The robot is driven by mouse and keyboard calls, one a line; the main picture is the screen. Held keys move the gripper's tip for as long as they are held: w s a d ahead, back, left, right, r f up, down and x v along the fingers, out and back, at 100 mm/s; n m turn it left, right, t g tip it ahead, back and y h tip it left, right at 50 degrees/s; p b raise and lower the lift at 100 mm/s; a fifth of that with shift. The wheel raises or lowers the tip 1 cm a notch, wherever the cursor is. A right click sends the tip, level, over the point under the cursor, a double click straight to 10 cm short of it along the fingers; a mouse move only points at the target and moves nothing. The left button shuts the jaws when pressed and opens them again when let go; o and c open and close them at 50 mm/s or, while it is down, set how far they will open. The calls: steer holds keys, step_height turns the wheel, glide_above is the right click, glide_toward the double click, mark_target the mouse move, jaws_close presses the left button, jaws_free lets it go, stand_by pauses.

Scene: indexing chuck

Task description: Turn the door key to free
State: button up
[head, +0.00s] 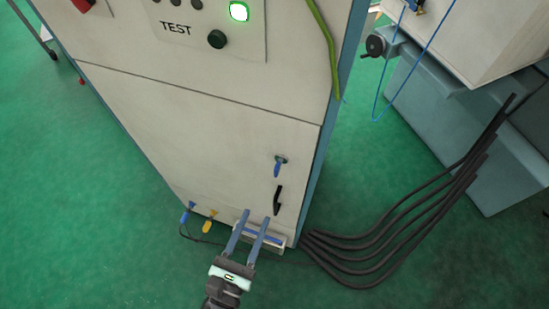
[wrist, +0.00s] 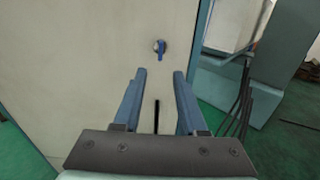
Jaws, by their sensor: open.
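The door key (head: 277,168) has a blue grip and sits in a round metal lock on the cream cabinet door (head: 190,128). Its grip hangs about straight down in the head view. In the wrist view the key (wrist: 161,47) is beyond and above my fingertips, with its grip close to upright. My gripper (head: 258,219) is open and empty, below the key and apart from it. In the wrist view my gripper's two blue fingers (wrist: 159,75) are spread apart. Any marking for free is not readable.
A black door handle (head: 278,199) is just below the key. Blue (head: 187,211) and yellow (head: 209,221) connectors are at the cabinet's lower left. Several black hoses (head: 390,235) run along the floor at right. A panel marked TEST (head: 208,25) has a lit green button. Green floor is open at left.

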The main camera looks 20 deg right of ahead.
mark_target(275, 173)
steer(key=p+x, duration=0.1)
steer(key=x, duration=1.1)
steer(key=shift+w+d+r+p, duration=0.15)
steer(key=shift+w+d+p, duration=0.05)
steer(key=shift+d+p, duration=0.15)
steer(key=shift+c, duration=0.2)
jaws_close()
